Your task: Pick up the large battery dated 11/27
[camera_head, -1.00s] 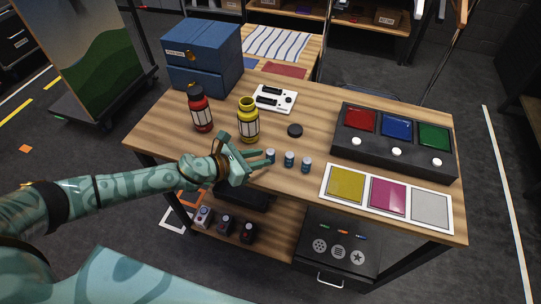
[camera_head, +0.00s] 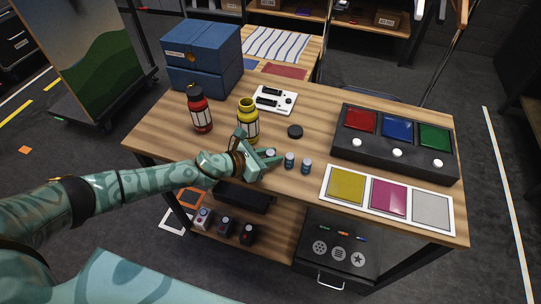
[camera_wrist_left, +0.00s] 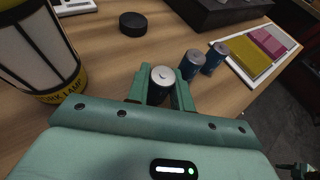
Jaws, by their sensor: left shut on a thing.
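Three batteries with blue sides and silver tops stand upright in a row near the front of the wooden table. The leftmost battery (camera_wrist_left: 163,80) is between the fingers of my left gripper (camera_wrist_left: 160,92), which is shut on it; it also shows in the head view (camera_head: 270,154). The middle battery (camera_head: 289,160) and the right battery (camera_head: 305,165) stand just to the right, apart from the gripper. They also show in the left wrist view, the middle one (camera_wrist_left: 193,65) and the right one (camera_wrist_left: 215,57). No date can be read on any battery.
A yellow lantern (camera_head: 248,127) stands close behind the left gripper, with a red one (camera_head: 201,112) farther left. A black puck (camera_head: 295,131) lies behind the batteries. A button box (camera_head: 390,165) and a coloured panel (camera_head: 347,187) occupy the right side of the table.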

